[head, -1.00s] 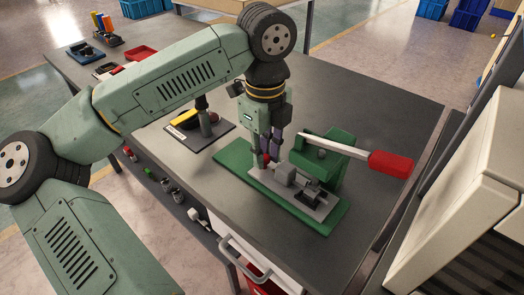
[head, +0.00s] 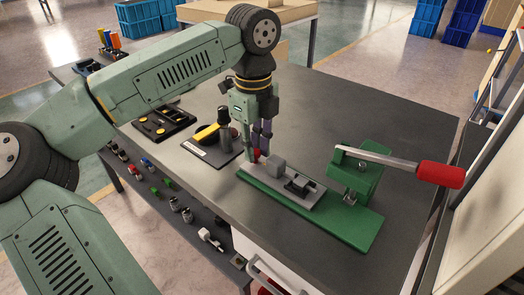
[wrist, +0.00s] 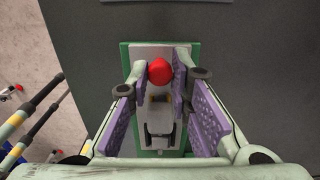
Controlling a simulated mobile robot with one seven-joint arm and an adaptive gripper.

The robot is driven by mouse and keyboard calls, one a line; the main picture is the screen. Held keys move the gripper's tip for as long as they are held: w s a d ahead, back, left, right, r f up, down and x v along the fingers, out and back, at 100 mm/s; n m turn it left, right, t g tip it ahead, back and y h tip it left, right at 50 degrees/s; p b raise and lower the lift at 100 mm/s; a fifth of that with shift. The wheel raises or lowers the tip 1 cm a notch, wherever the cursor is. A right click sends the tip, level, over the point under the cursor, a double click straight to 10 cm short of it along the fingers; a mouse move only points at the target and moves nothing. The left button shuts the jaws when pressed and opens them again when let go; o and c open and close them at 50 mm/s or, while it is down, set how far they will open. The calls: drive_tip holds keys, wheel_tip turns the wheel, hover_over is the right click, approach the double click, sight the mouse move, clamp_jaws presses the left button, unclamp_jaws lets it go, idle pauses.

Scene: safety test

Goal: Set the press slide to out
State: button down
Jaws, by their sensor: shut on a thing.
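The press has a green base (head: 362,230) and a long lever with a red grip (head: 440,174). A red knob (head: 256,154) is at the slide's left end. My gripper (head: 259,148) points down and is shut on this knob. In the wrist view the red knob (wrist: 159,71) sits between the purple finger pads, with the slide (wrist: 150,52) below it. The fingers partly hide the slide.
A board with a yellow-and-black tool (head: 208,144) lies left of my gripper. A black tray (head: 164,122) is farther left. Small parts lie on a lower shelf (head: 165,195) at the front. The grey tabletop behind the press is clear.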

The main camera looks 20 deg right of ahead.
drive_tip(key=shift+w+a, duration=0.1)
drive_tip(key=shift+w, duration=0.1)
drive_tip(key=c, duration=1.5)
unclamp_jaws()
drive_tip(key=shift+o, duration=0.2)
wheel_tip(320, 180, up, 12)
